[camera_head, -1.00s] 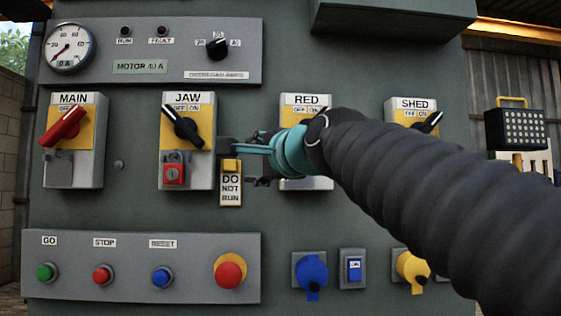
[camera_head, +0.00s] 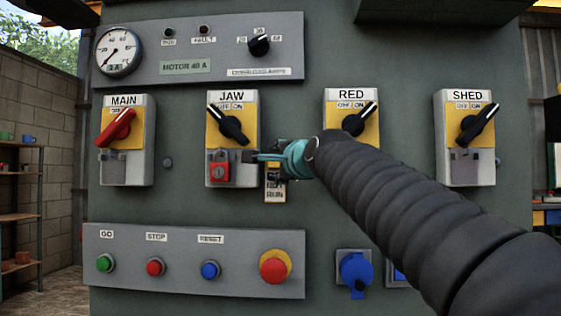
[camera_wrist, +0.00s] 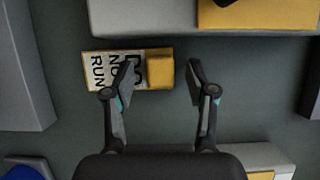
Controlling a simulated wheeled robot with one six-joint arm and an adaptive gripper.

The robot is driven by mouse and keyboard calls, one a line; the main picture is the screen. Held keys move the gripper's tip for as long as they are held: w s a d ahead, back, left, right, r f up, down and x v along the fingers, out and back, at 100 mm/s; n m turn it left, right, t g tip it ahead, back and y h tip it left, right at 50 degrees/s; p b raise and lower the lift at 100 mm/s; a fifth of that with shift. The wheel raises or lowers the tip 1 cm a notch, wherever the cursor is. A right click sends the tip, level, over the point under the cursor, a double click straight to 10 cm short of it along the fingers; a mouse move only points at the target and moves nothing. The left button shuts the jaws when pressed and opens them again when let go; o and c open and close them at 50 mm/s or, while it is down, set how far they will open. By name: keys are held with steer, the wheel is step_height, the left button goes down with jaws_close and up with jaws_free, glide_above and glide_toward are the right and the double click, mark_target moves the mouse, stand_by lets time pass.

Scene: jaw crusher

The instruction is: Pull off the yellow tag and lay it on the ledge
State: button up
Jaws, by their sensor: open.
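The yellow tag (camera_head: 275,193) hangs upright on the green cabinet front, just right of the JAW switch box. Its white face reads DO NOT RUN. In the body view my gripper (camera_head: 256,157) hides its upper part. In the wrist view the tag (camera_wrist: 130,70) lies sideways, with its raised yellow head between the fingertips of my gripper (camera_wrist: 160,76). My gripper is open, with a gap visible on both sides of the head. I cannot tell which surface is the ledge; the button panel (camera_head: 195,238) sticks out below the tag.
The JAW switch box (camera_head: 245,178) with a red padlock (camera_head: 219,172) is close at left. A blue socket (camera_head: 355,270) sits lower right. A shelf (camera_head: 20,215) stands far left.

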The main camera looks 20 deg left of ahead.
jaws_close()
steer(key=shift+s, duration=0.2)
steer(key=shift+s+d+b, duration=0.15)
steer(key=shift+s+d, duration=0.05)
steer(key=shift+s, duration=0.55)
steer(key=shift+s+d+b, duration=0.15)
steer(key=shift+s+d, duration=0.05)
steer(key=shift+s, duration=0.6)
steer(key=shift+s+d+b, duration=0.15)
steer(key=shift+s+d, duration=0.05)
steer(key=shift+s, duration=0.55)
